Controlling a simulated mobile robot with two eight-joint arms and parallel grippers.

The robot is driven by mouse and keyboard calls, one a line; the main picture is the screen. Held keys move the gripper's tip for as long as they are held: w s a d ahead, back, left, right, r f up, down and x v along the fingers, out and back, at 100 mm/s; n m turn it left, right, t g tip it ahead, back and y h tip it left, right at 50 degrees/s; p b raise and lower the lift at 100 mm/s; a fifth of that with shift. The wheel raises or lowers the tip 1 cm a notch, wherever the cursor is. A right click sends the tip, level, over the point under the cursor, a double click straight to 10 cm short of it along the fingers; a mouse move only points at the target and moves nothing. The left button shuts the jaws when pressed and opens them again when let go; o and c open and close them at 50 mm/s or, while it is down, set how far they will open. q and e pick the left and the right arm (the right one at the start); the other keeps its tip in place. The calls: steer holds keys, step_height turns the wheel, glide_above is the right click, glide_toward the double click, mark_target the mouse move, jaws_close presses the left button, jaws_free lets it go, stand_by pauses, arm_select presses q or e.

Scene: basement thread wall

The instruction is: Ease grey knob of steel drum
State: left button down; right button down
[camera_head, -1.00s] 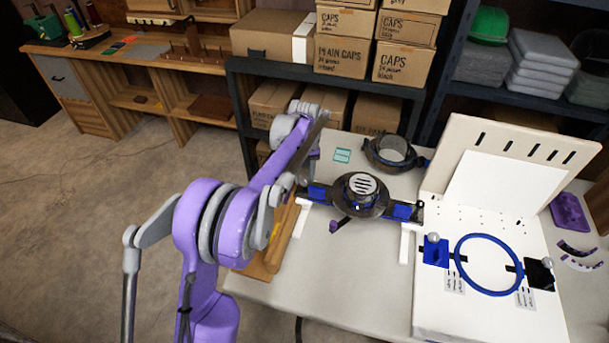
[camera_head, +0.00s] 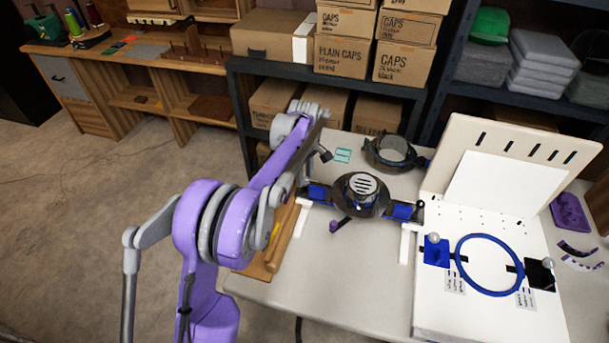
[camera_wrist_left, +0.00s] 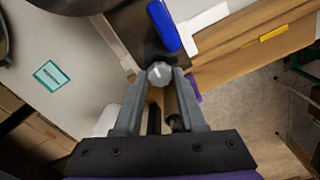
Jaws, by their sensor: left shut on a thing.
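The steel drum (camera_head: 361,196) is a dark rounded body with a slotted pale top. It sits on the table between blue blocks with white feet. My left gripper (camera_wrist_left: 160,75) is shut on the grey knob (camera_wrist_left: 159,72) in the left wrist view. The knob is a small faceted grey piece beside a blue block (camera_wrist_left: 165,27). In the head view my left forearm and wrist hang over the drum's left end and hide the knob and most of the fingers. My right gripper is not in view.
A second dark ring (camera_head: 391,153) and a teal card (camera_head: 342,155) lie behind the drum. A white board with a blue hoop (camera_head: 459,265) stands to the right. A wooden piece (camera_head: 262,271) lies at the table's left edge. The table front is clear.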

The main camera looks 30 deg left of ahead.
mark_target(305, 179)
arm_select(q)
steer(key=shift+n, duration=0.3)
steer(key=shift+c, duration=2.4)
jaws_free()
step_height(305, 179, up, 11)
steer(key=p, duration=0.1)
steer(key=shift+f, duration=0.1)
